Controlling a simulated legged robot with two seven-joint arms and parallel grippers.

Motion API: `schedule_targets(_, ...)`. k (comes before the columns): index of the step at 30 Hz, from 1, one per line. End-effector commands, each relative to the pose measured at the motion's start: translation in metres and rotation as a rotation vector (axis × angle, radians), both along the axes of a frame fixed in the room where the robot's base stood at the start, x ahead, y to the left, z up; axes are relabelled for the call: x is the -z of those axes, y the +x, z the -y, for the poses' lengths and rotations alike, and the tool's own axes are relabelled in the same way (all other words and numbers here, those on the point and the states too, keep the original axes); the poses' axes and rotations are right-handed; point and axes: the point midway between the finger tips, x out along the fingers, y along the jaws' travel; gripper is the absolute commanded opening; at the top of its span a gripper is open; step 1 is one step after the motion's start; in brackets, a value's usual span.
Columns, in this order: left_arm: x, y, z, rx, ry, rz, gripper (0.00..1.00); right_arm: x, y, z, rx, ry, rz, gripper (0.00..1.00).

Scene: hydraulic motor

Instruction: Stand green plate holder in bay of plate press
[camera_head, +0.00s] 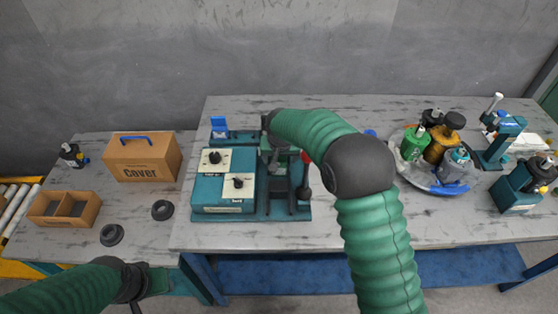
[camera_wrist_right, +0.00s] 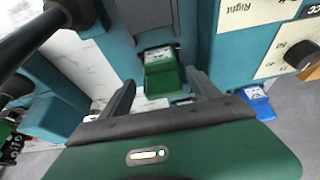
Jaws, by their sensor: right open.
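The green plate holder (camera_wrist_right: 163,76), a small green block with a pale labelled face, stands in a gap between teal parts of the plate press in the right wrist view. My right gripper (camera_wrist_right: 160,88) is open, its two dark fingers spread on either side of the holder with no visible grip on it. I cannot tell if the holder is fully seated. In the head view the teal press (camera_head: 262,213) stands mid-table, and my right arm hides the holder. My left gripper (camera_head: 145,290) is at the lower left, away from the press; its jaws are unclear.
A blue holder (camera_wrist_right: 255,98) stands near the press, also in the head view (camera_head: 219,125). A cardboard box (camera_head: 143,158), an open divided box (camera_head: 64,209) and black rings (camera_head: 162,210) are on the left. A round tray (camera_head: 428,186) with bottles is on the right.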

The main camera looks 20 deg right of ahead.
Motion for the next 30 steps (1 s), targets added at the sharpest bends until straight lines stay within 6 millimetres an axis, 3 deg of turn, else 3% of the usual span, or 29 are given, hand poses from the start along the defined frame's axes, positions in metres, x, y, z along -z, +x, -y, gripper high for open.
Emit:
schedule_targets(3, -0.002, 0.000, 0.000, 0.000, 0.000, 0.000, 0.36, -0.033, -0.012, -0.004, -0.002, -0.001, 0.004, 0.72)
schedule_targets(10, -0.003, 0.000, 0.000, 0.000, 0.000, 0.000, 0.36, -0.072, -0.028, -0.009, -0.002, -0.001, 0.002, 0.72)
schedule_targets(30, -0.003, 0.000, 0.000, 0.000, 0.000, 0.000, 0.36, -0.078, -0.030, -0.010, -0.002, -0.001, 0.000, 0.72)
